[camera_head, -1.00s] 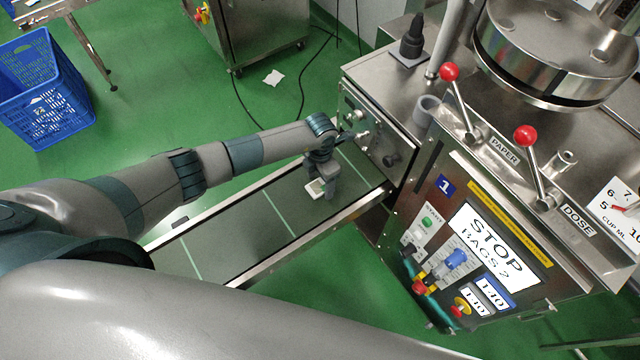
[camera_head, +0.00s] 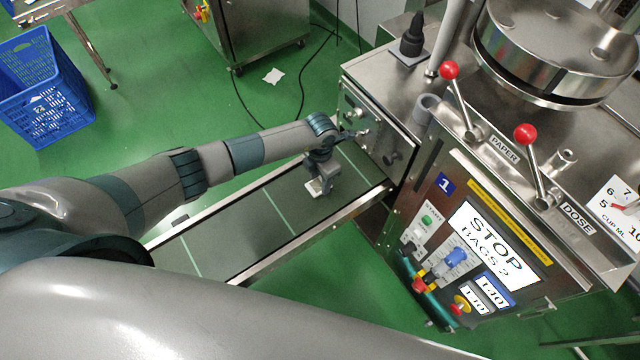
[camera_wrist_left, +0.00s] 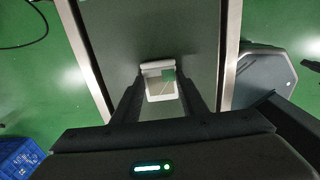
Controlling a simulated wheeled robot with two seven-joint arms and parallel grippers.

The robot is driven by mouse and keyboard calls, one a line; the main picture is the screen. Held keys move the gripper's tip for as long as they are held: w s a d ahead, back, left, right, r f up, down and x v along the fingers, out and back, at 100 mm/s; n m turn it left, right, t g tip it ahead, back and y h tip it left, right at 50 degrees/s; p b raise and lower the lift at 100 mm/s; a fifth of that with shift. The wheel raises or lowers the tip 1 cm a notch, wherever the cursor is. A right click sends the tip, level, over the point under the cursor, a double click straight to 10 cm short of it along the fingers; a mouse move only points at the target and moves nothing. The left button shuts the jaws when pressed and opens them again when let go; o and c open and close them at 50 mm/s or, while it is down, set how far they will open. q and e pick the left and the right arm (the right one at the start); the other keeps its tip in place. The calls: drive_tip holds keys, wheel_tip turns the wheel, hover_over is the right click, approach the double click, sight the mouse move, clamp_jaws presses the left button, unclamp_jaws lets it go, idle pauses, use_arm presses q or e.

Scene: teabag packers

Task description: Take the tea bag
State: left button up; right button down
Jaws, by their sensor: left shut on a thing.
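The tea bag (camera_head: 318,186) is a small white packet with a green tag. It sits over the conveyor belt (camera_head: 235,225), near the machine end. In the left wrist view the tea bag (camera_wrist_left: 160,84) lies between the two dark fingers. My left gripper (camera_head: 322,184) is shut on the tea bag, low over the belt. In the left wrist view my left gripper (camera_wrist_left: 160,95) points at the belt with its fingers on either side of the bag. I cannot tell whether the bag touches the belt. My right gripper is not in view.
The steel packing machine (camera_head: 480,190) stands right of the belt, with a display reading STOP and BAGS 2. Two red-knobbed levers (camera_head: 526,136) rise from its top. A blue crate (camera_head: 45,90) stands on the green floor at the far left. The belt's left part is clear.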

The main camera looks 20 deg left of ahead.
sight(320, 183)
use_arm(q)
drive_tip(key=shift+r, duration=0.15)
drive_tip(key=shift+w+r+b, duration=0.1)
drive_tip(key=shift+r+b, duration=0.25)
drive_tip(key=shift+r, duration=0.2)
wheel_tip(320, 183, up, 2)
drive_tip(key=shift+b, duration=0.5)
drive_tip(key=d+r+b, duration=0.1)
drive_tip(key=d+r, duration=0.1)
drive_tip(key=d, duration=0.2)
drive_tip(key=d+r+b, duration=0.2)
drive_tip(key=d+r, duration=0.1)
drive_tip(key=w+d+r+b, duration=0.1)
drive_tip(key=d+r, duration=0.1)
drive_tip(key=d, duration=0.2)
drive_tip(key=shift+d+r+b, duration=0.3)
drive_tip(key=shift+d+b, duration=0.05)
